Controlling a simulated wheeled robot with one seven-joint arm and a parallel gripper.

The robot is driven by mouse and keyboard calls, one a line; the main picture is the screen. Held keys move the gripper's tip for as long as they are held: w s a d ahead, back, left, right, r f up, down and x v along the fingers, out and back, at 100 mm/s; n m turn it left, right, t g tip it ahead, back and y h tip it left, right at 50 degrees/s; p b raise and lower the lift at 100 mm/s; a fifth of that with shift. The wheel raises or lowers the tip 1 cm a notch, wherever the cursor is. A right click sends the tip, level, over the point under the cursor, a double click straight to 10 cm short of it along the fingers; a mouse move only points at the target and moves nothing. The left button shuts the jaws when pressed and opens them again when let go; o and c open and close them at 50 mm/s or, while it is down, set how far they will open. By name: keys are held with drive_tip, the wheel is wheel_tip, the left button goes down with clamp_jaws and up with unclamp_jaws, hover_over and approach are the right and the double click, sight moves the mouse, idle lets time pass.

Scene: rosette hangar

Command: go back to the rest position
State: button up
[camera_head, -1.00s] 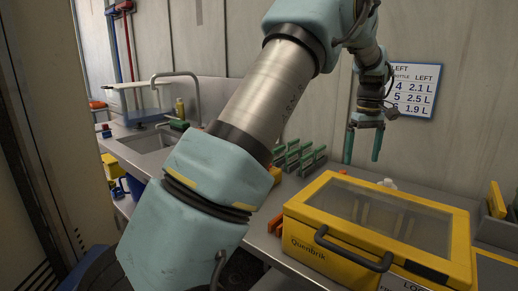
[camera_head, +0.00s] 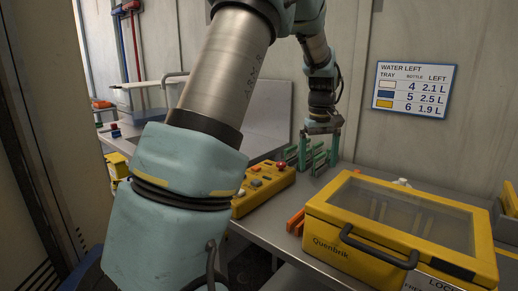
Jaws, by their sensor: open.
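My gripper (camera_head: 318,150) hangs pointing down from my raised arm, just right of the picture's middle. Its two green fingers are apart and I see nothing held between them. In this view it lies over the green rack (camera_head: 310,160) on the counter; I cannot tell how far apart they are. My arm fills the left middle of the view and hides much of the sink area.
A yellow case (camera_head: 400,225) with a clear lid and dark handle stands closed at front right. A yellow control box (camera_head: 264,187) with a red button sits left of it, with an orange item (camera_head: 295,221) between. A sign (camera_head: 414,90) hangs on the wall.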

drive_tip(key=s+a+f, duration=0.1)
drive_tip(key=s+a, duration=0.1)
drive_tip(key=a, duration=0.4)
drive_tip(key=s+a+f+m, duration=0.1)
drive_tip(key=s+a, duration=0.2)
drive_tip(key=a, duration=0.4)
drive_tip(key=shift+s+a+t, duration=0.2)
drive_tip(key=shift+s+t, duration=0.1)
drive_tip(key=shift+m+t, duration=0.4)
drive_tip(key=shift+m, duration=0.5)
drive_tip(key=s+a+f, duration=0.1)
drive_tip(key=s+a, duration=0.2)
drive_tip(key=s+a+f, duration=0.1)
drive_tip(key=s+a, duration=0.2)
drive_tip(key=s, duration=0.1)
drive_tip(key=s+a+f, duration=0.2)
drive_tip(key=s+a, duration=0.2)
drive_tip(key=shift+s, duration=0.25)
drive_tip(key=shift+c, duration=0.2)
